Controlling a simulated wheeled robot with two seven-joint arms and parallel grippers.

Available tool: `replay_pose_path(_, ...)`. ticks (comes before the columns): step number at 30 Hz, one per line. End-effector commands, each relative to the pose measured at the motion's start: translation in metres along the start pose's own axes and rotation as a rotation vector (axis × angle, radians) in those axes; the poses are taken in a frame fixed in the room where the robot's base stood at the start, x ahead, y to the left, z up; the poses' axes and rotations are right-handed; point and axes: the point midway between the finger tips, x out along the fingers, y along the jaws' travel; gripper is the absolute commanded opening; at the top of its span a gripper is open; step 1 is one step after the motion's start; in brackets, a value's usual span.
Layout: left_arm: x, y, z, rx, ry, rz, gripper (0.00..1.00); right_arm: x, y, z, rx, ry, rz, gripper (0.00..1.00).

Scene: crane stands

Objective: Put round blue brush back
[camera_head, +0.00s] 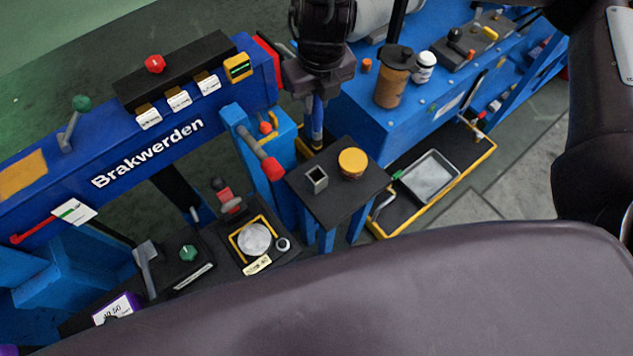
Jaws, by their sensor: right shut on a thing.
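My right gripper (317,92) is at the top middle, pointing down and shut on a slim blue upright thing, seemingly the round blue brush (317,122). The brush hangs just behind the small black-topped stand (335,203); its lower end shows yellow and dark parts, and its upper end is hidden by the gripper. An open square metal holder (315,179) stands on the stand, below the brush and apart from it in the picture. My left gripper is not in view.
A round yellow-topped thing (352,162) is beside the holder. A red-tipped lever (270,167) is close on the left. The blue Brakwerden beam (150,155) runs left. A brown cup (393,80) and white jar (424,67) stand on the blue bench at right.

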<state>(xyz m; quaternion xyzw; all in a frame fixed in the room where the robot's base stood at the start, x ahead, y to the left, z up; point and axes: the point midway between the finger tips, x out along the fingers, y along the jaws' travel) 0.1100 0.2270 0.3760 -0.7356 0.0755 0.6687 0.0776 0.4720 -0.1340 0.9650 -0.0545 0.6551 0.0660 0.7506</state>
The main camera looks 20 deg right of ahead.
Motion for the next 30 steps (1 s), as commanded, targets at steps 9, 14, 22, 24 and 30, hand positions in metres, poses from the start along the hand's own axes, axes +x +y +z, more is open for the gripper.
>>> replay_pose_path(9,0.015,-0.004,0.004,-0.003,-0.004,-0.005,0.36,0.071,0.000,-0.012,-0.022,0.008,0.004,0.00)
replay_pose_path(14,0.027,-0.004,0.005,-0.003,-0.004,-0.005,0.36,0.114,0.000,-0.018,-0.021,0.007,0.003,0.00)
replay_pose_path(22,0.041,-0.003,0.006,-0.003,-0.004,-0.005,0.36,0.158,0.000,-0.022,-0.022,0.001,0.002,0.00)
replay_pose_path(24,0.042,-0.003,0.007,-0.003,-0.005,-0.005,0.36,0.161,-0.001,-0.022,-0.023,0.000,0.001,0.00)
replay_pose_path(30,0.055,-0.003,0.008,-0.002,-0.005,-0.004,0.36,0.190,0.000,-0.027,-0.021,0.003,0.002,0.00)
